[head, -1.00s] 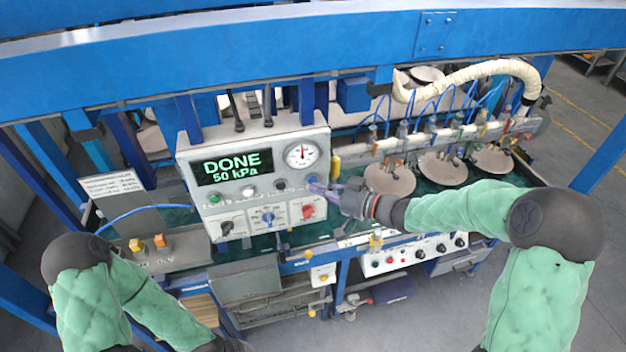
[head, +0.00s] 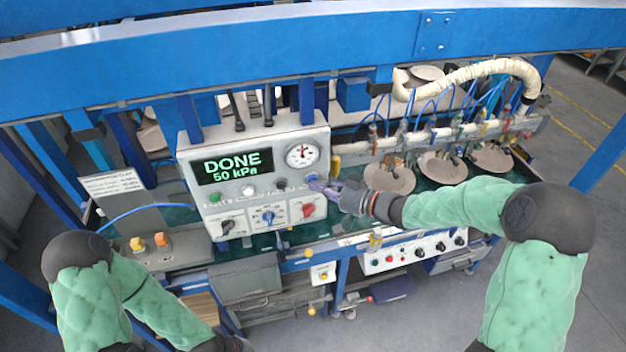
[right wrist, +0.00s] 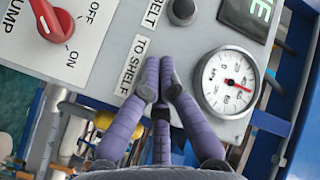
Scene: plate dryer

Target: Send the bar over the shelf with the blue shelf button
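The blue shelf button (head: 311,179) is at the right end of the button row on the grey control box (head: 188,172). My right gripper (head: 318,187) is at that button, with its purple fingers drawn together and nothing seen between them. In the right wrist view the fingertips (right wrist: 160,78) are beside the "TO SHELF" label (right wrist: 133,66) and hide the button there. I cannot tell whether they touch or press it. The bar (head: 475,131) with its suction cups is at the right, over several round plates (head: 442,167). My left gripper is below the picture edge.
The display (head: 232,167) reads DONE, 50 kPa. A pressure gauge (head: 302,155) is above the blue button. A dark belt button (right wrist: 182,10) and a red pump knob (head: 308,210) are close by. A blue beam (head: 300,50) crosses above.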

